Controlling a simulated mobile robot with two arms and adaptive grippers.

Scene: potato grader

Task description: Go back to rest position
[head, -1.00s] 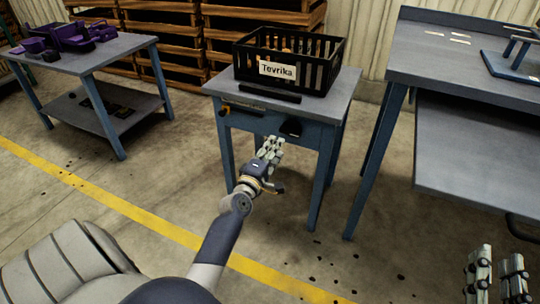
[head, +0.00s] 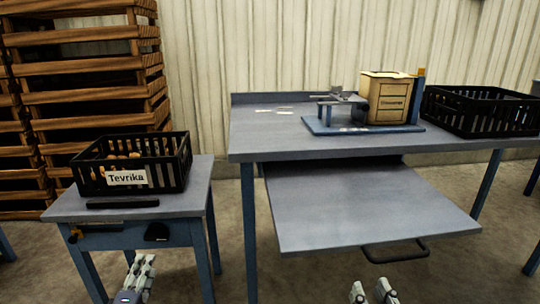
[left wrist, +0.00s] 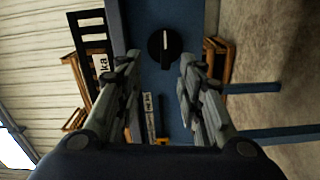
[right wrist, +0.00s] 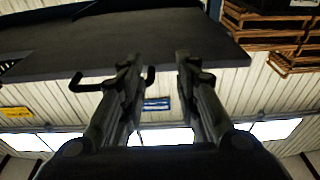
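My left gripper (head: 138,279) is at the bottom left of the head view, low in front of the small table. In the left wrist view its two fingers (left wrist: 158,68) stand apart with nothing between them. The small table's blue front and a black knob (left wrist: 164,45) show beyond them. My right gripper (head: 372,293) is at the bottom edge of the head view, in front of the large table's pull-out shelf. In the right wrist view its fingers (right wrist: 158,58) are apart and empty, below the dark underside of a table.
A black crate labelled Tevrika (head: 178,168), with potatoes inside, stands on the small table (head: 190,202). The large table (head: 265,142) carries a scale-like stand with a wooden box (head: 388,98) and another black crate (head: 480,112). Its lower shelf (head: 360,205) juts forward, with a dark handle (head: 396,254).

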